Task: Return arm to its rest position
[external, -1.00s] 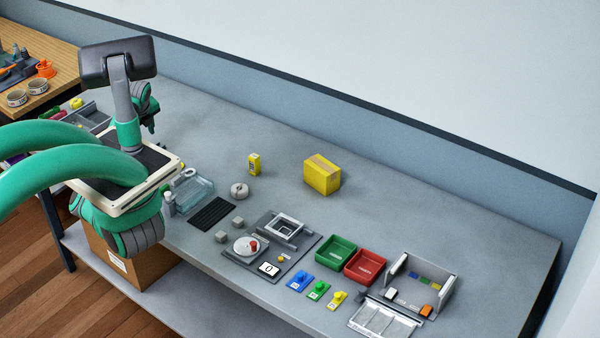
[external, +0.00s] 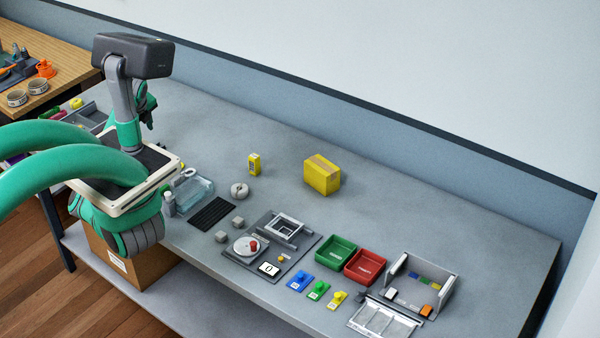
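My arm shows only in part, as a green and dark section (external: 147,103) just behind and to the right of my column at the upper left. It is over the left end of the grey table (external: 420,190). My gripper cannot be made out; my column and head hide what is behind them. No task object other than my arm is named.
A yellow box (external: 322,175) and small yellow carton (external: 254,164) stand on the table. Green (external: 336,252) and red (external: 366,266) trays, a board with a white dial (external: 246,246) and a grey open-topped bin (external: 430,285) line its front. The back right is clear.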

